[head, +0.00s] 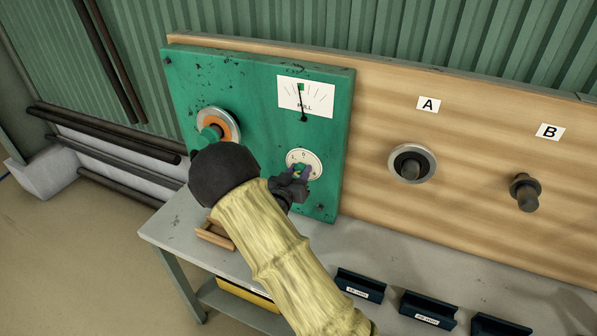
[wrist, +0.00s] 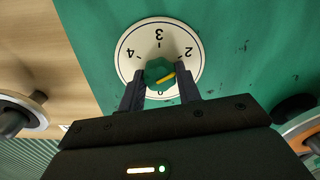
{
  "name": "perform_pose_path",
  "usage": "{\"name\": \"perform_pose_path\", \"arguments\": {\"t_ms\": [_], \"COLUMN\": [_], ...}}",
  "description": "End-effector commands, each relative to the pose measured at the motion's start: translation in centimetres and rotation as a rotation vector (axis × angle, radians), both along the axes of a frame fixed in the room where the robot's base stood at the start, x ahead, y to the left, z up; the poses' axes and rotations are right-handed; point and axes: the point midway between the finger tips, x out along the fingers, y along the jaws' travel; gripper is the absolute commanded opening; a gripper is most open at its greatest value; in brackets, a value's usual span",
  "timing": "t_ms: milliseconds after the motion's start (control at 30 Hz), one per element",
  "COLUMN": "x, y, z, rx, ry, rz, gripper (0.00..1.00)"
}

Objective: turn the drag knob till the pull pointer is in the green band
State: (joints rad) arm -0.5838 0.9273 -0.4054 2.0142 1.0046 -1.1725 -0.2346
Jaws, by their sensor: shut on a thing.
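The drag knob (wrist: 158,72) is green with a yellow line, on a round white numbered dial (head: 316,161). In the wrist view the dial is upside down, and the yellow line points right, a little below the 2. My gripper (wrist: 161,82) is shut on the knob, one finger on each side; the fingers hide part of the lower dial. In the head view my gripper (head: 294,181) reaches the dial from below. The white pull gauge (head: 320,98) is above it. Its dark pointer (head: 302,103) stands nearly upright, its upper end at the small green band (head: 301,87).
The green panel (head: 255,85) also bears an orange and silver reel (head: 233,122), left of my gripper. Right on the wooden board are fittings under labels A (head: 428,104) and B (head: 549,131). Dark blue bins (head: 361,285) sit at the grey bench's (head: 165,228) front.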

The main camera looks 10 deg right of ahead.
Motion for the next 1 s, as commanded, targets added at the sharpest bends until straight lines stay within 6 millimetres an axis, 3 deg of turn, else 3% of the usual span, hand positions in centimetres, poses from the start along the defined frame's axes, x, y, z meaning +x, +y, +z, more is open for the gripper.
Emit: {"name": "perform_pose_path", "arguments": {"t_ms": [133, 167, 233, 267, 667, 1000], "x": [0.0, 0.0, 0.0, 0.0, -0.5, -5.1], "y": [0.1, 0.2, 0.2, 0.2, 0.5, 3.9], "z": [0.0, 0.0, 0.0, 0.0, -0.1, -0.2], "rx": [0.003, 0.003, 0.003, 0.003, 0.004, 0.004], "ry": [-0.001, -0.001, -0.001, -0.001, -0.001, -0.002], "rz": [0.002, 0.002, 0.002, 0.002, 0.002, 0.005], "gripper": [0.11, 0.39, 0.53, 0.55, 0.55, 0.55]}}
